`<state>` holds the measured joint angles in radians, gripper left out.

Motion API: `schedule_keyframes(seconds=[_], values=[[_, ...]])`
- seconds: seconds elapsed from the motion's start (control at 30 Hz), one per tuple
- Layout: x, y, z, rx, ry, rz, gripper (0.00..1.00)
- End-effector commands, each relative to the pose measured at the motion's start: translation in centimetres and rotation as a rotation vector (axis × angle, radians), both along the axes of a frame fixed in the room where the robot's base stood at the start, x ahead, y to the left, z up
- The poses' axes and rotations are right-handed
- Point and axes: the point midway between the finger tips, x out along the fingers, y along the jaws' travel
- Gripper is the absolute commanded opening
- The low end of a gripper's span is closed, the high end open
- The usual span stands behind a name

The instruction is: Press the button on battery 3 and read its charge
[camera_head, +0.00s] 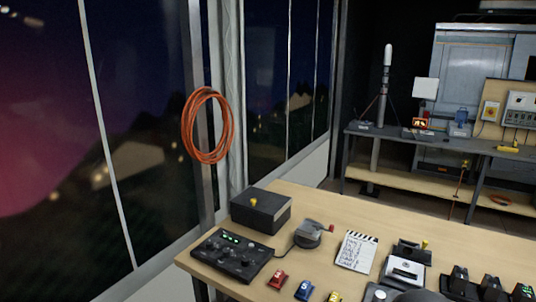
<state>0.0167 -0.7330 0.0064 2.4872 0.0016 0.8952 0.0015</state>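Three black upright units with small green lights stand in a row at the right end of the near table: one (458,278), a middle one (490,286) and one cut by the bottom right edge (522,293). They may be batteries. I cannot read any numbers or a charge on them, and no button is clear. Small red (277,279), blue (304,290) and yellow (334,297) blocks sit at the table's front; their marks are too small to read surely. My gripper is not in view.
Orange cable (207,125) hangs by the window. A bench (392,135) stands behind.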

Motion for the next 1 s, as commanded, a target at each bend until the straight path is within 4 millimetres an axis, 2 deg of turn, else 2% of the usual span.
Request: schedule_keyframes(seconds=[0.1,0.87,1.0], values=[[-0.62,0.30,-0.30,0.002,0.001,0.016,0.00],[-0.52,0.26,-0.23,0.002,0.001,0.013,0.00],[-0.17,0.03,0.07,-0.006,0.002,0.007,0.24]])
